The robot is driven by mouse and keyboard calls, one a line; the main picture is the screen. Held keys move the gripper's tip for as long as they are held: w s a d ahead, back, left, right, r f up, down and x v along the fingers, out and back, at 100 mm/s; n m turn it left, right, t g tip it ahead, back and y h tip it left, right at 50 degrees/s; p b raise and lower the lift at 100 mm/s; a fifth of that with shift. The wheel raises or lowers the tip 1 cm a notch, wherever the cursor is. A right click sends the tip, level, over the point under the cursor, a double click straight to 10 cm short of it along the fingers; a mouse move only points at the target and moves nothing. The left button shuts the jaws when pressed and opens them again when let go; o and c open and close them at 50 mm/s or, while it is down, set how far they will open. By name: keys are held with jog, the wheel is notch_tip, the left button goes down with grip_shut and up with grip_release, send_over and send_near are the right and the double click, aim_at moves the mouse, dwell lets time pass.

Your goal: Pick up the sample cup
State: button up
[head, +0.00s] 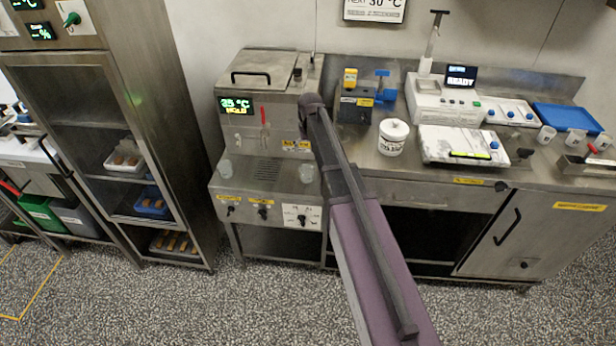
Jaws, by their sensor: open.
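I cannot tell which vessel is the sample cup. One small clear cup (224,168) stands on the left of the ledge of the steel machine (262,185). A second clear cup (306,172) stands on the same ledge further right, close to my arm. More small clear cups, one of them here (546,136), stand at the right end of the counter. My arm rises from the bottom middle and ends in a dark joint in front of the machine. My gripper's fingers do not show, and nothing is visibly held.
A white tub (392,137) stands on the steel counter (400,172), beside a blue-and-grey device (355,105). A white instrument (442,103), a flat scale (463,146) and a blue tray (567,118) are further right. A tall glass-door cabinet (105,115) stands left. The floor in front is clear.

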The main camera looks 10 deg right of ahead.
jog(key=shift+f, duration=0.15)
jog(key=b, duration=0.8)
send_near(307, 173)
jog(key=shift+s+a+f, duration=0.15)
jog(key=shift+s+f, duration=0.6)
jog(key=shift+s, duration=0.2)
jog(key=shift+w+f+b, duration=0.1)
jog(key=shift+f+b, duration=0.2)
jog(key=shift+f, duration=0.2)
jog(key=shift+w+f+b, duration=0.2)
jog(key=shift+f+b, duration=1.1)
jog(key=shift+w+f+b, duration=0.2)
jog(key=shift+f+b, duration=1.1)
jog(key=c, duration=0.8)
